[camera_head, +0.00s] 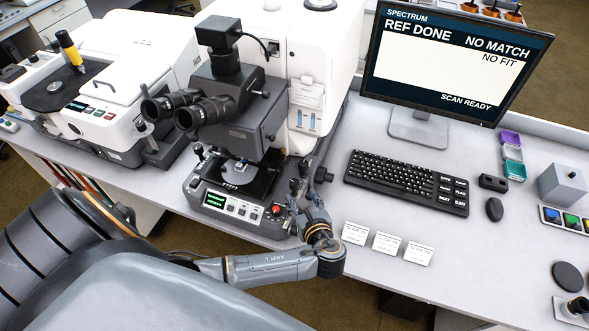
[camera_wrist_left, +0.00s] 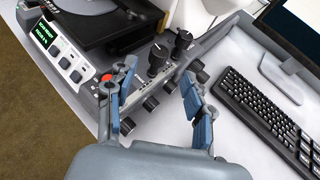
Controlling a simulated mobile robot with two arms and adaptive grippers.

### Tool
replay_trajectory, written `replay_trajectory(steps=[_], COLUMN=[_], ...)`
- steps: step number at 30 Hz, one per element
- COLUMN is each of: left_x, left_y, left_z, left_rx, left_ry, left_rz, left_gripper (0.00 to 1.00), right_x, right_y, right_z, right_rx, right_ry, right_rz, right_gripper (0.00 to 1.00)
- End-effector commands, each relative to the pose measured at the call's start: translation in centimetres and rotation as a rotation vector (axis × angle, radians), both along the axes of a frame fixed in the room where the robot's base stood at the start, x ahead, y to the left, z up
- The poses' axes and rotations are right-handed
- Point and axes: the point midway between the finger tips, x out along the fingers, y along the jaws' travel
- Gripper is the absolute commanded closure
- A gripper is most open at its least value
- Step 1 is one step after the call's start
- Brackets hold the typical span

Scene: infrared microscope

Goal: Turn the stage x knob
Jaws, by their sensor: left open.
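The infrared microscope (camera_head: 240,120) stands on the bench, with its dark stage (camera_head: 245,178) above a front control panel. Several black knobs stand along its right side. In the left wrist view, two upright knobs (camera_wrist_left: 158,58) (camera_wrist_left: 181,43) and several side knobs (camera_wrist_left: 150,102) (camera_wrist_left: 200,72) show on a grey strip. I cannot read which one is the stage x knob. My left gripper (camera_head: 304,203) is open and empty at the base's right front corner. In the left wrist view its blue-padded fingers (camera_wrist_left: 160,95) stand on either side of the strip, just short of the upright knobs.
A red button (camera_head: 276,209) is close to the left finger. The keyboard (camera_head: 408,182), mouse (camera_head: 494,209) and monitor (camera_head: 455,60) stand to the right. Three white cards (camera_head: 387,243) lie near the bench's front edge. Bare bench lies between microscope and keyboard.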

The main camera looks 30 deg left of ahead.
Motion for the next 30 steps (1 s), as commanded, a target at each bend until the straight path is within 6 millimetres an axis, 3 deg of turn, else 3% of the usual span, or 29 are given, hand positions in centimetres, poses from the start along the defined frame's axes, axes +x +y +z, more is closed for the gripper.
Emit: replay_trajectory(steps=[6,12,26,30], left_x=[3.0,4.9,5.7,5.7], left_y=[3.4,5.5,6.5,6.5], left_z=[-1.6,-2.9,-3.6,-3.6], left_rx=[0.002,-0.001,-0.005,-0.005], left_ry=[0.0,-0.001,-0.001,-0.001], left_rz=[0.003,0.002,0.002,0.002], left_gripper=[0.48,0.48,0.48,0.72], right_x=[-0.1,-0.1,-0.1,-0.1], right_y=[-0.4,-0.6,-0.5,-0.5], right_z=[1.0,1.3,1.4,1.4], right_rx=[-0.005,-0.007,-0.006,-0.006], right_ry=[0.001,0.001,0.001,0.001], right_rz=[0.002,0.002,0.004,0.004], right_gripper=[1.0,1.0,1.0,1.0])
